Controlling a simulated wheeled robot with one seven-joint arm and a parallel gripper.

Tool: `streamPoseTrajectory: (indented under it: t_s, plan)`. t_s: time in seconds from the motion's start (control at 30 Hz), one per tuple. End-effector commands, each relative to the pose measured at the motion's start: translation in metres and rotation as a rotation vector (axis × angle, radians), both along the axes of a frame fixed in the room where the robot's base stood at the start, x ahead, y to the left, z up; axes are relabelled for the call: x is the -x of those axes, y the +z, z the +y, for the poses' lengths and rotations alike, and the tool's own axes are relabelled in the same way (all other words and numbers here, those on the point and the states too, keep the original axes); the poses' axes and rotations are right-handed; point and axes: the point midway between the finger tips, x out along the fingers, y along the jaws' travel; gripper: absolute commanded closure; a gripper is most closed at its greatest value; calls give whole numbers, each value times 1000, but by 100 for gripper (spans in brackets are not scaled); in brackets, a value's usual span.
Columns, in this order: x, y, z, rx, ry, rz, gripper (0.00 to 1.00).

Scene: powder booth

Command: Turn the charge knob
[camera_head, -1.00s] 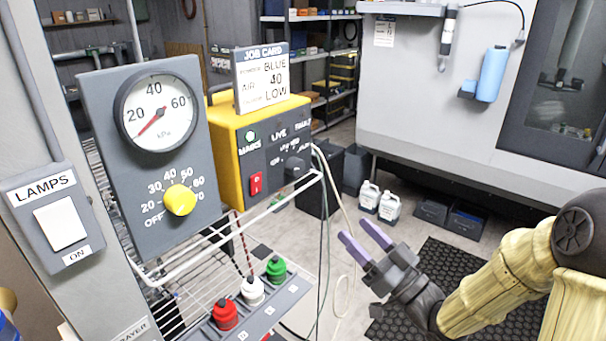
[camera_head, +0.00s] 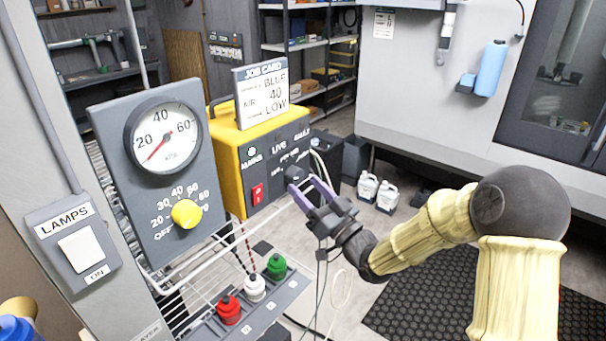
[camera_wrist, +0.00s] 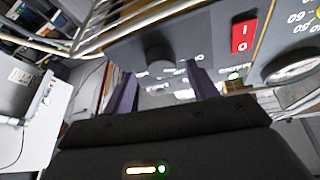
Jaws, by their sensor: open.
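The yellow power unit (camera_head: 226,165) has a dark front panel. A dark round knob (camera_head: 294,174) sits at the panel's right side, and its small labels are too blurred to read. My gripper (camera_head: 303,188) has purple fingers spread open, close in front of this knob in the head view. In the wrist view the knob (camera_wrist: 160,74) shows between and beyond the open fingers (camera_wrist: 160,84). I cannot tell whether they touch it. A job card (camera_head: 262,93) on the unit reads BLUE, AIR 40, LOW.
A red switch (camera_head: 257,194) is on the same panel. A grey panel with a gauge (camera_head: 163,139) and yellow dial (camera_head: 187,213) stands left. A wire rack (camera_head: 205,285) and red, white and green caps (camera_head: 254,288) lie below. Cables (camera_head: 322,262) hang near my gripper.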

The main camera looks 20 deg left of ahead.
Motion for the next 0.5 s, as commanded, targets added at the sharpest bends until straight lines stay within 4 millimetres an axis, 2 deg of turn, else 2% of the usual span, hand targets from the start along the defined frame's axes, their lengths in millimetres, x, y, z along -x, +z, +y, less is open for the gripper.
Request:
streamPoseTrajectory:
  t_s: [0.03, 0.2, 0.5]
  plan:
    - [-3, 6, 7, -2, 2, 0, 42]
    - [-11, 9, 16, -1, -3, 1, 42]
    - [-13, 8, 17, 0, -4, 0, 44]
